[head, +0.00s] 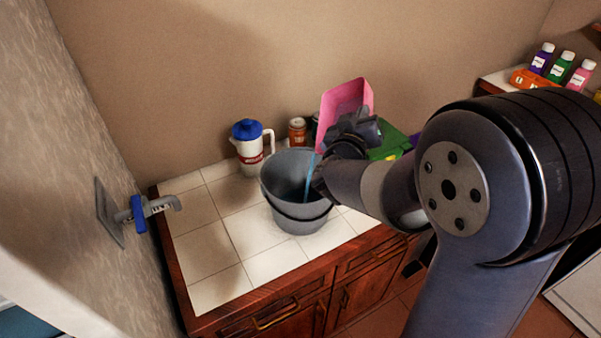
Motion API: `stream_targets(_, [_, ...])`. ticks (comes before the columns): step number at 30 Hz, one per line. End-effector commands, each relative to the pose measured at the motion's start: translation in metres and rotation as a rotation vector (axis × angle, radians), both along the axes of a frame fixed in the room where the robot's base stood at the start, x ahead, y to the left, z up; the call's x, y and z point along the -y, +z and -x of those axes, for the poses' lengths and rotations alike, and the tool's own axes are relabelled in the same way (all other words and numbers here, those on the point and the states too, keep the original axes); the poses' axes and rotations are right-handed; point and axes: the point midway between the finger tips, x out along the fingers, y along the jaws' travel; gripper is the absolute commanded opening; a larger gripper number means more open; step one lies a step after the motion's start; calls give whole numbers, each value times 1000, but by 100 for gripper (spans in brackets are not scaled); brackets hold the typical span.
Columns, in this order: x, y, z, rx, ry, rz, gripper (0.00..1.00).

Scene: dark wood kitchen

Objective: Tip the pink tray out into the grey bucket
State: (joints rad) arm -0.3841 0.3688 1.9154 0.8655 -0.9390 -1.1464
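The pink tray (345,98) is tilted steeply above the right side of the grey bucket (299,215). My gripper (350,133) is at the tray's lower part and appears to hold it; the fingertips are mostly hidden by the wrist. A thin blue streak (309,178) runs from below the tray down into the bucket. The bucket stands upright on the white tiled counter (215,240). The bottom of the bucket's inside is hidden.
A white jug with a blue lid (248,150) and a brown jar (297,130) stand behind the bucket. A green object (390,145) lies right of my gripper. A wall tap (150,207) is at the left. Bottles (561,66) stand at the far right. The counter's left part is clear.

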Motion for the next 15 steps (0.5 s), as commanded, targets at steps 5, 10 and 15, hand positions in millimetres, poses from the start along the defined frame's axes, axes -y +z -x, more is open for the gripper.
stream_targets(5, [-3, 0, 1, 9, 0, 20, 0])
stream_targets(10, [-5, 0, 2, 15, 0, 40, 0])
stream_targets(15, [-8, 0, 3, 22, -1, 58, 0])
